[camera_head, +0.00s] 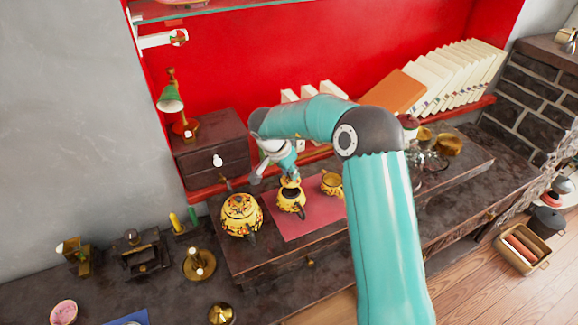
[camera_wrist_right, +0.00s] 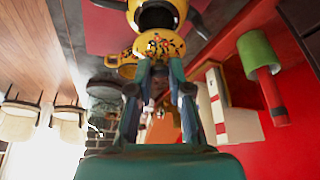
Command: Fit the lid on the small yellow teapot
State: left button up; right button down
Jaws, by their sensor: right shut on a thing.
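The small yellow teapot (camera_head: 291,202) stands on a red mat (camera_head: 310,217) with its dark top opening uncovered. It also shows at the top of the right wrist view (camera_wrist_right: 157,6). My right gripper (camera_head: 287,174) is shut on the yellow patterned lid (camera_wrist_right: 160,44). In the head view the lid (camera_head: 290,182) is just above and behind the teapot's opening. Whether lid and rim touch cannot be told. My left gripper is not in view.
A larger yellow teapot (camera_head: 241,216) stands close on the left, and a yellow pot (camera_head: 331,185) on the right, partly behind my arm. Behind are a dark drawer box (camera_head: 211,152), a green lamp (camera_head: 171,101) and books (camera_head: 455,75). Brass items stand at the left.

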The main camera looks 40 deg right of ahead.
aim_at(289, 179)
jog(key=shift+s+f+b, duration=0.1)
jog(key=shift+f+b, duration=1.25)
jog(key=shift+b, duration=0.1)
jog(key=shift+p, duration=0.35)
jog(key=shift+f, duration=0.55)
jog(key=shift+f+p, duration=0.2)
jog(key=shift+p, duration=0.35)
jog(key=c, duration=1)
grip_release()
